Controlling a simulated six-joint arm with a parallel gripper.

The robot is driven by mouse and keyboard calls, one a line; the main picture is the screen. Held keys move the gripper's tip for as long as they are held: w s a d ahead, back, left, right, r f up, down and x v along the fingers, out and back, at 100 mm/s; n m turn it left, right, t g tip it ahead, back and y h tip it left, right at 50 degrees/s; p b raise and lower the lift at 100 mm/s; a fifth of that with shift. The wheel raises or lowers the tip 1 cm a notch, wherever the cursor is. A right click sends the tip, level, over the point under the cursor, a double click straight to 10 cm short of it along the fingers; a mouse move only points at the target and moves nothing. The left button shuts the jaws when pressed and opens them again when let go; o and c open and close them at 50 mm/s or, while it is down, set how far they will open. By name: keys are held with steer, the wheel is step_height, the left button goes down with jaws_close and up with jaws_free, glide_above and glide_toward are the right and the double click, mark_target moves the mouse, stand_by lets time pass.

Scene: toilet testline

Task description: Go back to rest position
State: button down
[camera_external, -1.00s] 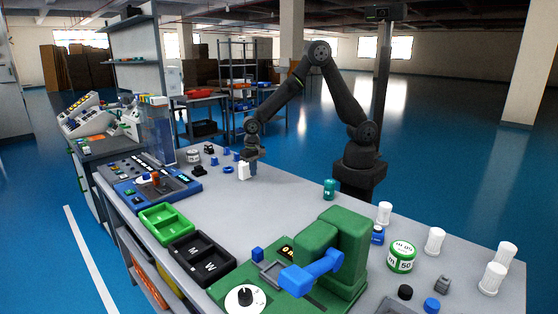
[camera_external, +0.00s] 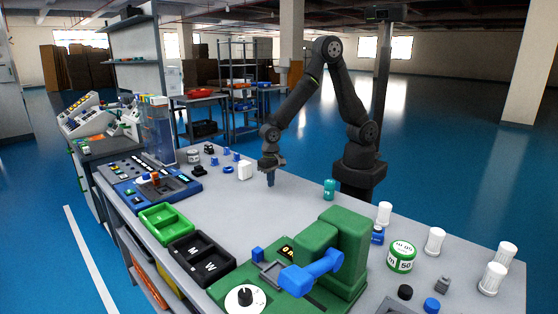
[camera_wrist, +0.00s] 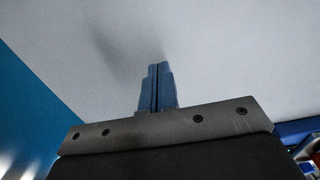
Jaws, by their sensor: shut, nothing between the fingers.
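My gripper (camera_external: 270,181) is shut and empty, pointing down above the bare middle-back of the grey table (camera_external: 225,212). In the wrist view the two blue fingers (camera_wrist: 157,88) are pressed together with only a thin line between them, over the plain table top. A white block-shaped container (camera_external: 245,171) stands on the table to the left of the gripper, apart from it. The gap between the fingertips and the table is hard to judge.
Small blue and black parts (camera_external: 227,169) lie left of the white container. A teal canister (camera_external: 329,189) stands right of my gripper. A green machine with a blue lever (camera_external: 312,273), green tray (camera_external: 166,222) and black tray (camera_external: 199,257) occupy the front. The table's middle is clear.

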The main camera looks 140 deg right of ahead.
steer(key=a, duration=0.9)
steer(key=shift+a+r, duration=0.2)
steer(key=shift+a, duration=0.15)
step_height(320, 180, up, 10)
steer(key=shift+d+f, duration=0.15)
steer(key=shift+d, duration=0.05)
